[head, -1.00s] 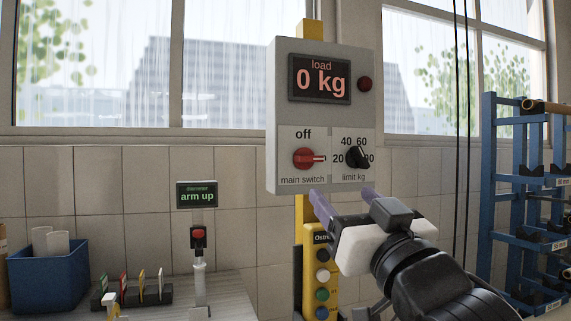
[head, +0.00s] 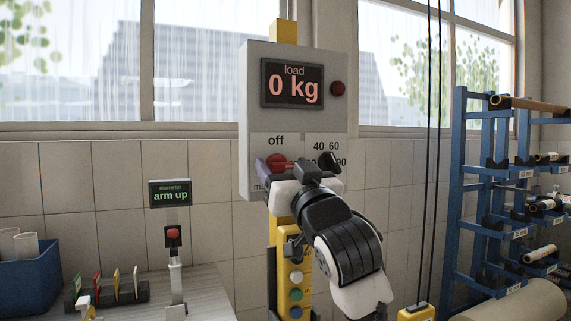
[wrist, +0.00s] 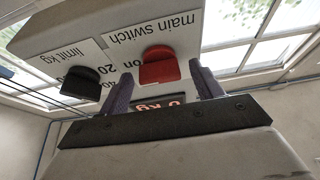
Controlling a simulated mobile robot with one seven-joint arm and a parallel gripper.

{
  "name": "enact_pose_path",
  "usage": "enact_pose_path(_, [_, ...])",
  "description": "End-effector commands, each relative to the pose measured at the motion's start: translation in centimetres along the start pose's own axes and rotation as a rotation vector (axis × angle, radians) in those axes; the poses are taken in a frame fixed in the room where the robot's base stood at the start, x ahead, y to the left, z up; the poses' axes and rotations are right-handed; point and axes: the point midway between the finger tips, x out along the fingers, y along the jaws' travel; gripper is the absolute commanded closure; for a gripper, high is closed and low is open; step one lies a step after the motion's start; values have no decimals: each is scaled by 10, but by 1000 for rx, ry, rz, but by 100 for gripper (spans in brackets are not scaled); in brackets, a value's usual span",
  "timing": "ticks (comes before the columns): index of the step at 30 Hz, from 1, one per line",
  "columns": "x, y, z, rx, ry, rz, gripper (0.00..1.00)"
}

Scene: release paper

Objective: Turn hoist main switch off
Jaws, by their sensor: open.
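The red main switch (head: 277,160) is a rotary knob on the grey hoist box (head: 255,100), below the word "off". Its lower part is hidden by my gripper in the head view. My gripper (head: 282,168) is open in front of the switch. In the wrist view, turned upside down, the red switch (wrist: 158,68) lies between the spread purple fingers of my gripper (wrist: 163,78), with a gap to each finger visible. The display (head: 293,84) reads "load 0 kg".
The black limit knob (wrist: 80,82) sits close beside one finger. A red lamp (head: 338,88) is on the box. A yellow button panel (head: 296,265) hangs below, behind my arm. A blue rack (head: 462,190) with rolls stands at right. A small "arm up" display (head: 170,193) stands at left.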

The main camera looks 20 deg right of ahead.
Motion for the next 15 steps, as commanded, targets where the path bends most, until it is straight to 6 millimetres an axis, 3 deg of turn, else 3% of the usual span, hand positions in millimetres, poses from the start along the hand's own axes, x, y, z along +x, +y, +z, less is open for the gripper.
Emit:
enact_pose_path(7, [0,0,0,0,0,0,36])
enact_pose_path(15, [0,0,0,0,1,0,71])
